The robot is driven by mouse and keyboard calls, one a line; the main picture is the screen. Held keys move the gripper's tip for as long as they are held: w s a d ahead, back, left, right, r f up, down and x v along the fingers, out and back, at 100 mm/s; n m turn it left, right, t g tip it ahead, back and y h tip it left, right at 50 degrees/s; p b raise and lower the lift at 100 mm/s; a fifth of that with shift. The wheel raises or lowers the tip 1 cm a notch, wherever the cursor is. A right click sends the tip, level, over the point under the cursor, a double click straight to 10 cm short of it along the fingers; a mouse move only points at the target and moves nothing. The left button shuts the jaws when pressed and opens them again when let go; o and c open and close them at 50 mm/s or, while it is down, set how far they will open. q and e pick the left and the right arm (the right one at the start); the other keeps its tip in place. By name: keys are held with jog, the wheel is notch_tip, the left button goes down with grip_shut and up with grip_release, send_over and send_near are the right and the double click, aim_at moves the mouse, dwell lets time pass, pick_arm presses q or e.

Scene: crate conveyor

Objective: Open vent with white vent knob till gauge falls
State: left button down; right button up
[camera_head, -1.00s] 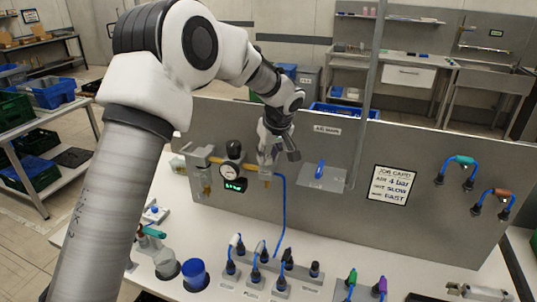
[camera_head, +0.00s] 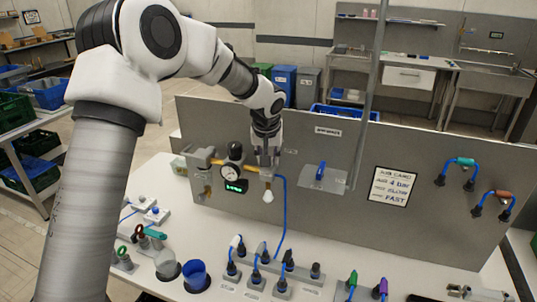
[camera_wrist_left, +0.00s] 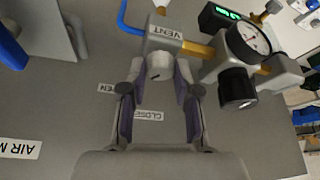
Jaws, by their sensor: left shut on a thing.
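The white vent knob (camera_wrist_left: 159,67) sits on the grey panel beside the VENT label (camera_wrist_left: 165,32). In the left wrist view my left gripper (camera_wrist_left: 160,82) has a finger on each side of the knob and is shut on it. In the head view my left gripper (camera_head: 267,168) reaches down in front of the panel, and a white knob end (camera_head: 267,196) shows below it. The round gauge (camera_head: 233,172) stands just left of the gripper, and also shows in the left wrist view (camera_wrist_left: 252,38). Its needle reading is too small to tell. My right gripper is out of view.
A small green-lit display (camera_head: 236,186) is under the gauge. A blue-handled plate (camera_head: 320,175) and a job card (camera_head: 392,187) are to the right on the panel. Connectors with blue hoses (camera_head: 262,262) and a blue cup (camera_head: 195,275) stand on the bench below.

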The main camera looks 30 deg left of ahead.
pick_arm(q)
jog(key=shift+s+m+h+p, duration=0.15)
jog(key=shift+m+h+p, duration=0.15)
jog(key=shift+m+p, duration=0.55)
jog(key=m+p, duration=0.2)
jog(key=m+h+p, duration=0.1)
jog(key=m, duration=0.1)
jog(key=shift+a+r+h+p, duration=0.1)
jog(key=shift+a+h+p, duration=0.05)
jog(key=shift+h+p, duration=0.2)
jog(key=shift+m+h+p, duration=0.25)
jog(key=shift+m+p, duration=0.45)
jog(key=shift+m, duration=0.15)
jog(key=shift+a+f+m+h, duration=0.1)
jog(key=shift+f+m+h, duration=0.2)
jog(key=shift+m, duration=0.5)
jog(key=shift+m+h+b, duration=0.5)
jog(key=shift+m+h, duration=0.1)
jog(key=shift+m, duration=1)
